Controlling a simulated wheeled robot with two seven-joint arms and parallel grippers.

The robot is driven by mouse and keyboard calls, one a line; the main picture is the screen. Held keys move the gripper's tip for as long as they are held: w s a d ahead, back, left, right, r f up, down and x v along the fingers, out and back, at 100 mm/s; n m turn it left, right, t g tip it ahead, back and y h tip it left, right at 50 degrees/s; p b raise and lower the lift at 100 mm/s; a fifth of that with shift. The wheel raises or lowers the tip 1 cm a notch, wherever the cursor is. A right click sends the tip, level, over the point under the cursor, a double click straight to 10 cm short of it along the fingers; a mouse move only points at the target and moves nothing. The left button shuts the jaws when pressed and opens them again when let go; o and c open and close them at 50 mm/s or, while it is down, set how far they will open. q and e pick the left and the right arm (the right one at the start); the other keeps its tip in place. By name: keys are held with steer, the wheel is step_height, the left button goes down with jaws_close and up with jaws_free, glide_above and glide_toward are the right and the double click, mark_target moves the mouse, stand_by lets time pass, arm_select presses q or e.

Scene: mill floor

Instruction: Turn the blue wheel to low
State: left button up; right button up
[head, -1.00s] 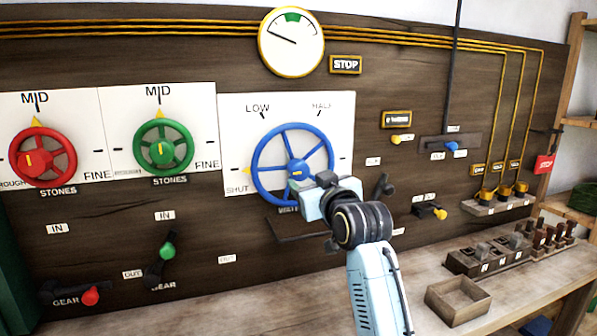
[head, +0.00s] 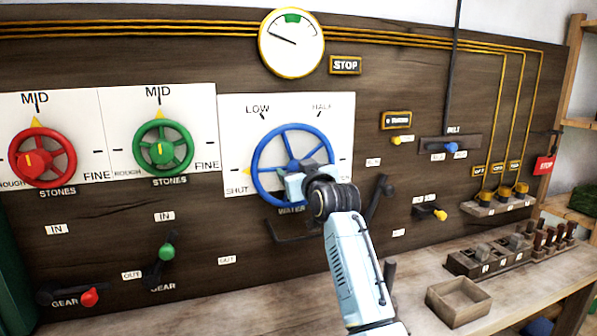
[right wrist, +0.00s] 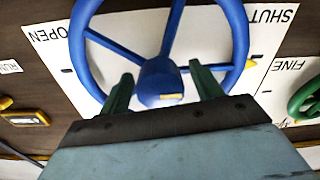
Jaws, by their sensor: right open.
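The blue wheel (head: 256,158) is mounted on a white plate (head: 233,120) marked SHUT, LOW and HALF. Its yellow pointer (head: 247,171) is at the left, beside SHUT. The pointer also shows near SHUT in the right wrist view (right wrist: 250,63). My right gripper (head: 297,177) is in front of the wheel's lower middle and hides part of it. In the right wrist view its two dark green fingers (right wrist: 162,76) are open, one on either side of the blue hub (right wrist: 160,82). I cannot tell whether they touch it. My left gripper is not in view.
A green wheel (head: 163,147) and a red wheel (head: 42,158) are to the left. A dark lever (head: 379,195) stands close to the right of my arm. A wooden box (head: 458,300) and switch blocks are on the bench at the right.

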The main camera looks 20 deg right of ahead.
steer(key=c, duration=1)
steer(key=shift+r+m+p, duration=0.15)
steer(key=shift+m+p, duration=0.55)
steer(key=shift+p, duration=0.35)
steer(key=m+p, duration=0.2)
steer(key=p, duration=0.1)
steer(key=shift+r, duration=0.1)
steer(key=m+p, duration=0.4)
steer(key=shift+m+p, duration=0.3)
steer(key=shift+m, duration=0.1)
arm_select(q)
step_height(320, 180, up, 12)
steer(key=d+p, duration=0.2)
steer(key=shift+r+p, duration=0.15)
steer(key=shift+p, duration=0.2)
arm_select(e)
steer(key=shift+f+m, duration=0.2)
steer(key=shift+m, duration=1.6)
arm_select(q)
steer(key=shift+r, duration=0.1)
arm_select(e)
steer(key=o, duration=1)
